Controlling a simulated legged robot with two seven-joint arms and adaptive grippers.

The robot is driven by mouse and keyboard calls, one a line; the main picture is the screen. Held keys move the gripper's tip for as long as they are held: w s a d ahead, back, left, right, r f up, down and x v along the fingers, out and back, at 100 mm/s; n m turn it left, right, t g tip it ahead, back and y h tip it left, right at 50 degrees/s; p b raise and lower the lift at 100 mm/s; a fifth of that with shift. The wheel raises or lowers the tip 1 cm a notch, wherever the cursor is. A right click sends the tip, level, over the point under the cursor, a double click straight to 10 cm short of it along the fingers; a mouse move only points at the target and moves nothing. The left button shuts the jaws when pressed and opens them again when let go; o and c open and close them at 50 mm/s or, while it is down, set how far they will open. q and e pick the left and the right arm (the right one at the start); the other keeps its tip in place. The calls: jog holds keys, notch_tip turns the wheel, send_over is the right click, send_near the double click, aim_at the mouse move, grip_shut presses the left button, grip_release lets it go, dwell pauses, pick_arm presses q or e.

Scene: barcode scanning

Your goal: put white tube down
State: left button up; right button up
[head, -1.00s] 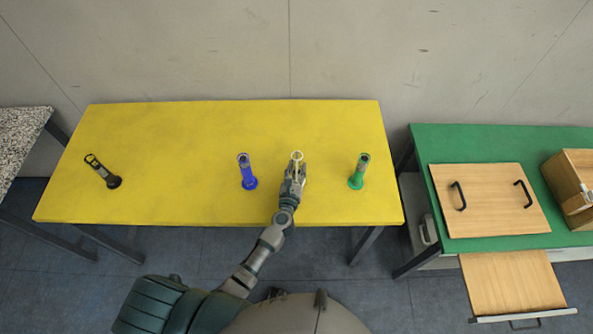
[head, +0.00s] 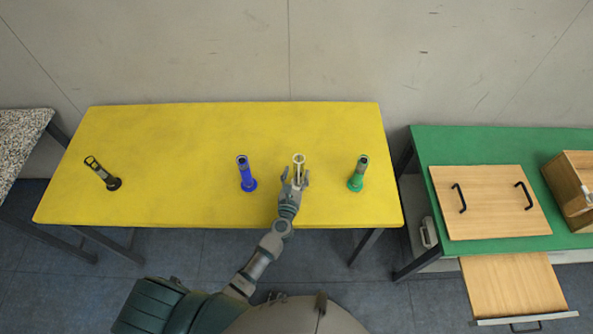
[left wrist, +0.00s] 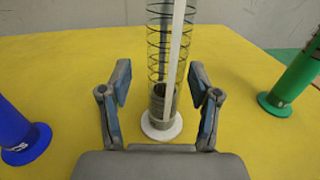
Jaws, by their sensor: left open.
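The white tube (head: 299,164) stands upright on the yellow table (head: 200,150), between the blue tube (head: 243,168) and the green tube (head: 358,178). In the left wrist view the white tube (left wrist: 162,124) has a round white base resting on the table, with a wire-ringed, see-through upper part. My left gripper (head: 295,177) is open just in front of it. In the left wrist view the fingers (left wrist: 160,82) are spread to either side of the tube, apart from it. My right gripper is not in view.
A black tube (head: 105,175) stands at the left of the yellow table. The blue tube (left wrist: 18,135) and green tube (left wrist: 290,85) flank my left gripper. A green table (head: 480,140) with a wooden panel (head: 490,200) is at the right. The yellow table's middle left is clear.

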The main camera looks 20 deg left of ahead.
pick_arm(q)
jog(key=s, duration=0.7)
jog(key=s+b, duration=0.1)
jog(key=s, duration=0.2)
jog(key=shift+s+d+r, duration=0.1)
jog(key=shift+s+d, duration=0.2)
jog(key=shift+d, duration=0.1)
